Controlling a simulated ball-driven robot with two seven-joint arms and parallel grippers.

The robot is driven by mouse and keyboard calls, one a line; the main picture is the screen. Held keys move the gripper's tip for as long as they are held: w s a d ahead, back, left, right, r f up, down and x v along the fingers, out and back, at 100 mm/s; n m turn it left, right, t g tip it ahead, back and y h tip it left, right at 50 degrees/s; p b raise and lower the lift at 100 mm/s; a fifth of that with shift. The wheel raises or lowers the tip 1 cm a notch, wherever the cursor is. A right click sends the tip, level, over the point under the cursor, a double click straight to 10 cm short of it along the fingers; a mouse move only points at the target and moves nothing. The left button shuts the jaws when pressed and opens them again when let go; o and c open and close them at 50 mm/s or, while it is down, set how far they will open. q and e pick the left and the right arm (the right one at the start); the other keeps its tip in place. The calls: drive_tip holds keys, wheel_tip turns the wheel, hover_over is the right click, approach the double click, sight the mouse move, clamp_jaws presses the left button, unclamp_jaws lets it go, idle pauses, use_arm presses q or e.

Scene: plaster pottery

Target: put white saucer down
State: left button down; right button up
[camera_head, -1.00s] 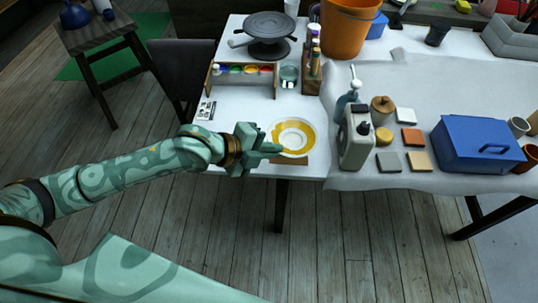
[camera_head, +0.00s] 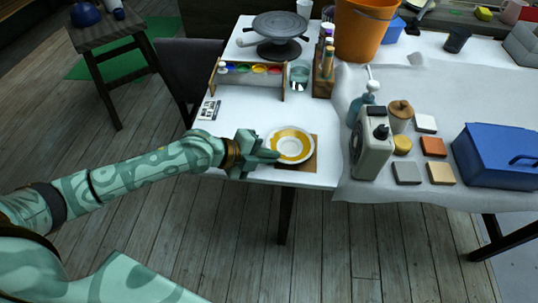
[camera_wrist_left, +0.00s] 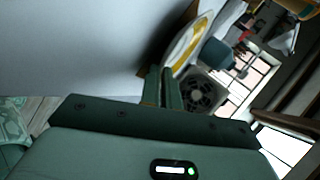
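The white saucer (camera_head: 273,146) has a yellow ring and is over a brown square board (camera_head: 311,164) at the front edge of the white table. Whether it touches the board or hangs just above it, I cannot tell. My left gripper (camera_head: 270,151) reaches in from the left at the saucer's near left rim. In the left wrist view its fingers (camera_wrist_left: 163,87) are close together on the rim of the saucer (camera_wrist_left: 186,44), which stands out tilted beyond the fingertips. My right gripper is not in view.
Paint pots in a wooden rack (camera_head: 250,76) and a glass (camera_head: 299,77) stand behind the saucer. A pale container (camera_head: 371,151), a spray bottle (camera_head: 359,111) and coloured tiles (camera_head: 433,147) are to the right.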

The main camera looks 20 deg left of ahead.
use_arm(q)
drive_tip(key=shift+f, duration=0.2)
drive_tip(key=c, duration=1.9)
unclamp_jaws()
drive_tip(key=shift+r, duration=0.35)
drive_tip(key=p+v, duration=0.2)
drive_tip(key=v, duration=0.9)
drive_tip(key=shift+s+a+r+p, duration=0.15)
drive_tip(key=shift+s+a+p, duration=0.15)
drive_tip(key=shift+p, duration=0.1)
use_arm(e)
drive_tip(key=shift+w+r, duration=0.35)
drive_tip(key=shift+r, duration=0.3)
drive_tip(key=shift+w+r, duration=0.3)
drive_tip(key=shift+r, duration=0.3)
